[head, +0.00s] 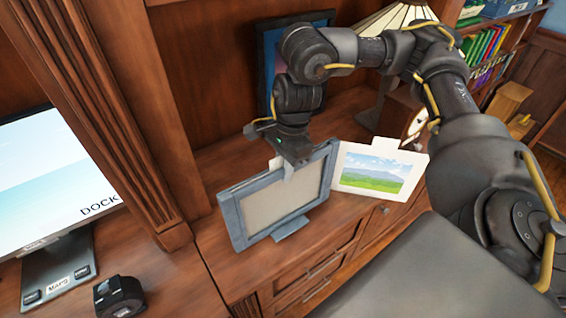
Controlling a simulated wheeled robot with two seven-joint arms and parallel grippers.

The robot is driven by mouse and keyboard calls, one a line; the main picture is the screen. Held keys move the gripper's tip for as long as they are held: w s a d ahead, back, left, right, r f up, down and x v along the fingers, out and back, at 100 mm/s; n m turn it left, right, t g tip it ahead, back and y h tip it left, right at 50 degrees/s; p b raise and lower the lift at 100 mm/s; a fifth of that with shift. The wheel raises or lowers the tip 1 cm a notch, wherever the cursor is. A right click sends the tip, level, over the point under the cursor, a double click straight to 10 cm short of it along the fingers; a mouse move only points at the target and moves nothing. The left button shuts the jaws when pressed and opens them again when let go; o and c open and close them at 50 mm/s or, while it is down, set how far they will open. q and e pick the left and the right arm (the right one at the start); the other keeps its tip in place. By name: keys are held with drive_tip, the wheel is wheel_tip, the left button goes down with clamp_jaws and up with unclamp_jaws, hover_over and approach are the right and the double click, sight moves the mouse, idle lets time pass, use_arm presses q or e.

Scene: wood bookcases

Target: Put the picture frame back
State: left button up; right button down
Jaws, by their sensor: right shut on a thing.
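A grey-blue picture frame (231,220) with a blank beige panel stands upright, slightly tilted, on the wooden cabinet top in the middle of the head view. My right gripper (291,165) reaches down from above and is shut at the frame's top edge. A pale tab shows between the gripper and the frame; its exact contact is partly hidden. A white card (380,176) with a mountain and meadow picture and a tab on top stands just right of the frame. My left gripper is not in view.
A dark blue frame (267,62) stands behind my right arm, near a lamp with a striped shade (396,18). A monitor (55,185) and a small black device (118,297) are at left, beyond a wooden pillar (110,130).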

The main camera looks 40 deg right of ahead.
drive_tip(key=shift+f, duration=0.85)
drive_tip(key=shift+f, duration=0.1)
drive_tip(key=c, duration=1.4)
unclamp_jaws()
drive_tip(key=shift+f, duration=0.1)
drive_tip(key=r, duration=0.4)
drive_tip(key=d+r, duration=0.1)
drive_tip(key=r, duration=0.7)
drive_tip(key=shift+d+r, duration=0.1)
drive_tip(key=shift+d, duration=0.25)
